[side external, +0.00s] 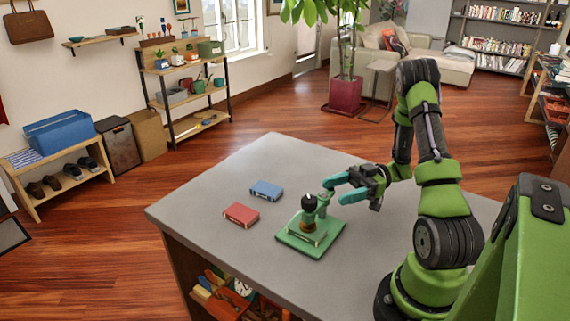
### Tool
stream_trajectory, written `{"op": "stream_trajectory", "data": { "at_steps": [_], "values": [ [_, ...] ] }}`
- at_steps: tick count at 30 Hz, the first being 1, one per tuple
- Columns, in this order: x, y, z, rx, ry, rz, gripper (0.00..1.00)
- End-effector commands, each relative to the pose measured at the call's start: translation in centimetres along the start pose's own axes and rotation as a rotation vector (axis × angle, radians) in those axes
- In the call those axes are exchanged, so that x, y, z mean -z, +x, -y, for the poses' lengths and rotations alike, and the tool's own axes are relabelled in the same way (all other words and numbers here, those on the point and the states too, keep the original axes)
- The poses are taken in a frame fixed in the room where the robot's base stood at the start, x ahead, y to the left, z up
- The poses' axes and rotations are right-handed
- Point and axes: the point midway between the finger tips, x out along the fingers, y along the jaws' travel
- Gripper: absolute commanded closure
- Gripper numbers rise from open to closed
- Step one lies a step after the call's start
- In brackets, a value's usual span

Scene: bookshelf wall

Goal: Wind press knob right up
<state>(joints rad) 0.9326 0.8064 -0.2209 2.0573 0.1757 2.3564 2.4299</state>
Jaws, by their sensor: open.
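A small green press (331,231) stands on the grey table, with a flat green base. A dark round knob (309,203) sits at its upper left, and a green upright part rises beside it on the right. My gripper (335,191) is open, with teal fingers pointing left. It is just right of and slightly above the press's upright part. Nothing shows held between the fingers.
A blue book (266,190) and a red book (241,214) lie on the table (200,215) left of the press. The table around them is clear. Below the table's front edge, a red bin (225,305) holds several items. Shelves and a potted plant stand far off.

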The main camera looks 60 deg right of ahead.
Motion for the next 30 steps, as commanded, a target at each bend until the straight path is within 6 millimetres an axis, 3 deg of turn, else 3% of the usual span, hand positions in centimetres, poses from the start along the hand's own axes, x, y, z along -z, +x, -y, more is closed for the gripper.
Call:
{"op": "stream_trajectory", "data": {
  "at_steps": [3, 10, 24, 26, 30],
  "values": [
    [-0.1, -2.7, 0.0, -0.004, -0.001, 0.001, 0.33],
    [0.0, -5.6, 0.0, -0.002, 0.0, 0.0, 0.33],
    [0.2, -6.1, 0.0, 0.0, 0.0, 0.0, 0.33],
    [0.9, -6.1, 0.0, 0.0, -0.002, 0.001, 0.33],
    [4.0, -6.1, 0.0, 0.0, -0.005, 0.003, 0.33]
  ]
}}
